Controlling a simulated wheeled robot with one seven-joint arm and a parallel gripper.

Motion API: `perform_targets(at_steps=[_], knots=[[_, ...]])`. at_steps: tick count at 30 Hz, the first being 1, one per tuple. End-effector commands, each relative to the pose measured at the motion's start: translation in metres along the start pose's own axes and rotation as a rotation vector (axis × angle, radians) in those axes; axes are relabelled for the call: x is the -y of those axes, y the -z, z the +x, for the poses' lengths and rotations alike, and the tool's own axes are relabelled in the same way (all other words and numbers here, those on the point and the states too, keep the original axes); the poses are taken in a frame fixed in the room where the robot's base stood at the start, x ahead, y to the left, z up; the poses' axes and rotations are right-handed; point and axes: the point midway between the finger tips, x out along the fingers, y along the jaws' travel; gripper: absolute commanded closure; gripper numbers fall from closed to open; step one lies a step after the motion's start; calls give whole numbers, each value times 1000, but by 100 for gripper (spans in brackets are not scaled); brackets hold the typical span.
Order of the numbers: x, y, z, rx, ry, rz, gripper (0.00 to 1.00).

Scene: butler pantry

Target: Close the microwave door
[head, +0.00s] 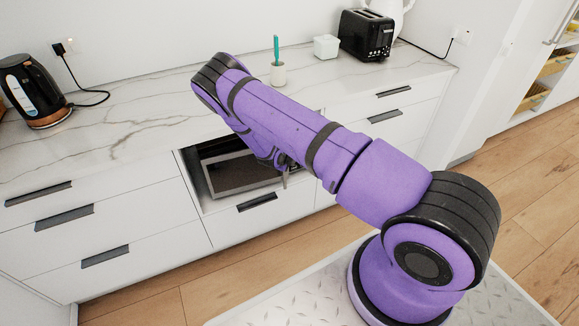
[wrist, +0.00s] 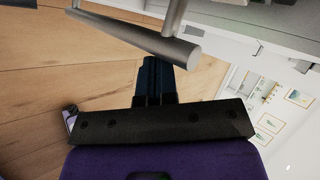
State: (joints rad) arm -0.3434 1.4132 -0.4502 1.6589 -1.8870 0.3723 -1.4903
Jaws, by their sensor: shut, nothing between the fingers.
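The microwave (head: 212,187) sits in a niche under the counter in the head view, with a grey frame around a dark front panel. My arm covers its upper right part, and I cannot tell how far its door stands open. In the wrist view a grey bar handle (wrist: 140,35) on short posts crosses the top of the picture, probably the microwave door's. My gripper (wrist: 155,65) has its dark fingers together and empty, just below the bar in the picture. I cannot tell whether they touch it. In the head view my arm mostly hides the gripper.
White drawers with dark handles (head: 64,216) flank the niche. On the marble counter (head: 150,95) stand a kettle (head: 30,90), a cup with a green utensil (head: 278,74), a white canister (head: 326,47) and a toaster (head: 366,36). Wooden floor (head: 150,305) lies in front.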

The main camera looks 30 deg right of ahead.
Motion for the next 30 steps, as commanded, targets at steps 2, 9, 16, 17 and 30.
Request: perform_targets(at_steps=[2,9,16,17,30], knots=[[7,-7,7,23,1,-20,100],[18,-22,19,70,2,-64,100],[21,-28,21,85,2,-75,100],[21,-28,21,86,2,-75,100],[21,-31,18,90,5,-75,100]])
